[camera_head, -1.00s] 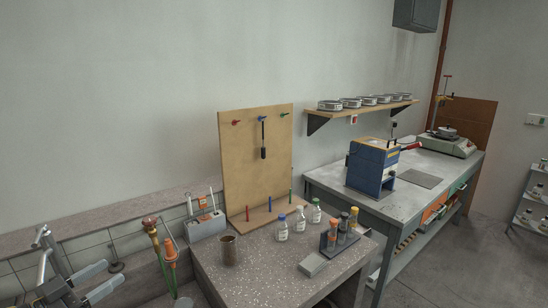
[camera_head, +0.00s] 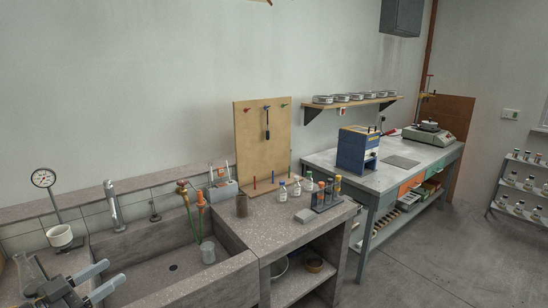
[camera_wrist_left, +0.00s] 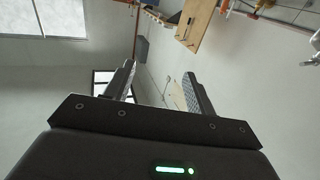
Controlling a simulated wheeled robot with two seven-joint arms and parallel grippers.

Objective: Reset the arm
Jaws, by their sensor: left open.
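My left gripper (camera_head: 98,281) shows at the lower left of the head view, in front of the concrete sink. Its two grey fingers are apart, with nothing between them. In the left wrist view the fingers (camera_wrist_left: 158,88) also stand apart and empty, with the wall and floor seen tilted beyond them. My right gripper is in neither view.
A glass flask (camera_head: 30,275) stands close left of the gripper. Bottles, a block and a wooden pegboard (camera_head: 262,130) stand on the bench (camera_head: 275,238); a grey table (camera_head: 385,178) is farther right.

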